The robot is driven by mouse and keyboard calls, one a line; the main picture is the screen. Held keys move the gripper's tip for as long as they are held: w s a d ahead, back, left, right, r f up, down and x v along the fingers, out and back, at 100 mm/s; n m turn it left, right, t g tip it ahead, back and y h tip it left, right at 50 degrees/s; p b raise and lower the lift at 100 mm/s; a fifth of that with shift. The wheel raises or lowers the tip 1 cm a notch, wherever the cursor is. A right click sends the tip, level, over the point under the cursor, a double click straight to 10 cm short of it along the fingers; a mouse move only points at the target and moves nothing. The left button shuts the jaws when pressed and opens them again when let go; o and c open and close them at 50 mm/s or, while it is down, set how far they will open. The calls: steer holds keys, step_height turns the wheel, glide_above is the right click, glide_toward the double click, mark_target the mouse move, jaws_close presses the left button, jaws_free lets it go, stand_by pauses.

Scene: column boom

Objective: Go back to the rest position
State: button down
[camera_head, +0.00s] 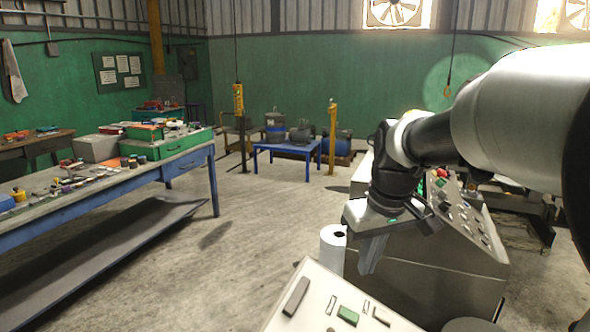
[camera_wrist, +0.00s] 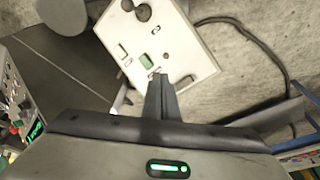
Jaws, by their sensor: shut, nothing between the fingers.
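My gripper (camera_head: 368,262) hangs from the black wrist of my arm, right of centre in the head view, with its fingers pointing down. Its fingers are together and hold nothing. In the wrist view my gripper (camera_wrist: 159,82) points toward a pale panel (camera_wrist: 188,62) with a green button and dark switches. The fingertips overlap the panel's edge in that view; the gap between them cannot be told. The same pale panel (camera_head: 330,318) shows at the bottom of the head view, in front of the gripper.
A grey console (camera_head: 440,255) with buttons is close on the right. A cluttered blue workbench (camera_head: 100,205) is at left, a small blue table (camera_head: 287,150) behind. Open concrete floor lies between them.

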steer(key=s+r+m+t, duration=0.1)
steer(key=s, duration=0.8)
steer(key=s+r+m+t+p, duration=0.1)
steer(key=s+m, duration=0.1)
steer(key=s, duration=0.7)
steer(key=shift+r+m+t+h, duration=0.3)
steer(key=shift+t, duration=0.1)
